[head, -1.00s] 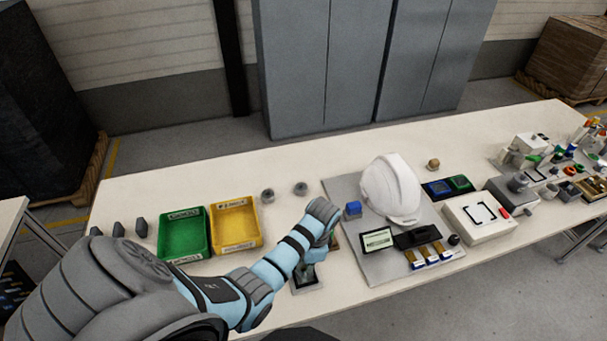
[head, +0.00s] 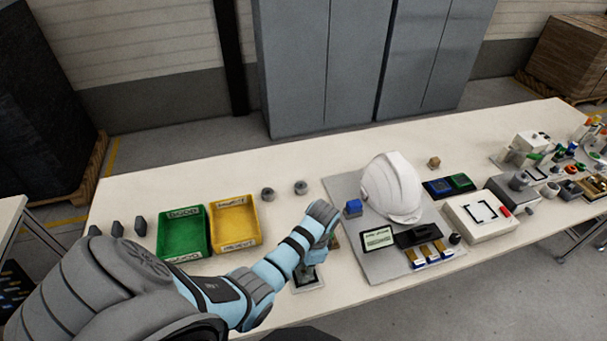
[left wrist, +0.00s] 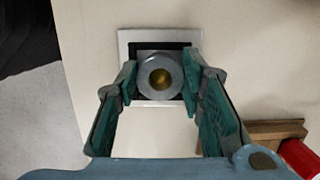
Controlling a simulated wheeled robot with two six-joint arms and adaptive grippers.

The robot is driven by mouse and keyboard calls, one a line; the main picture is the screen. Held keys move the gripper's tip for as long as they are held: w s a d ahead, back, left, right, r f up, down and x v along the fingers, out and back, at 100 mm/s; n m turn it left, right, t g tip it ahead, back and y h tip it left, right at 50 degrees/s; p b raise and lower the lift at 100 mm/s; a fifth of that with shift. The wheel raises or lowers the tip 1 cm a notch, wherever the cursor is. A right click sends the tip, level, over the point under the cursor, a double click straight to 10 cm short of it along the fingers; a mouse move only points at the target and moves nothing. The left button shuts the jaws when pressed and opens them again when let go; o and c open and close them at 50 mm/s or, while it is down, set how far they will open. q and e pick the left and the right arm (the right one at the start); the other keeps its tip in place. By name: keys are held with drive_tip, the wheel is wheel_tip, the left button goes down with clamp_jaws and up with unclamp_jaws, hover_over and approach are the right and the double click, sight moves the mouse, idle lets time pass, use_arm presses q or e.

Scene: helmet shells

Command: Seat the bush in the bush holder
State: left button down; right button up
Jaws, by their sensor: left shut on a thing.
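The bush (left wrist: 160,77) is a grey ring with a brass-coloured centre in the left wrist view. My left gripper (left wrist: 160,82) is shut on it, with one green-padded finger on each side. The gripper also shows in the head view (head: 311,265), pointing down at the table's front part, with the bush hidden there. A pale square plate with a dark recess, which looks like the bush holder (left wrist: 126,50), lies directly below the bush. I cannot tell whether the bush is touching the recess or just above it. My right gripper is not in view.
A green bin (head: 183,234) and a yellow bin (head: 234,224) stand left of the arm. Two grey round parts (head: 267,194) stand behind.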

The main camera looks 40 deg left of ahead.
use_arm(q)
drive_tip(key=shift+f, duration=0.2)
drive_tip(key=c, duration=1)
unclamp_jaws()
drive_tip(key=shift+r, duration=0.2)
drive_tip(key=r, duration=0.4)
drive_tip(key=w+r, duration=0.1)
drive_tip(key=r, duration=0.2)
drive_tip(key=shift+w+d, duration=0.1)
drive_tip(key=shift+d, duration=0.3)
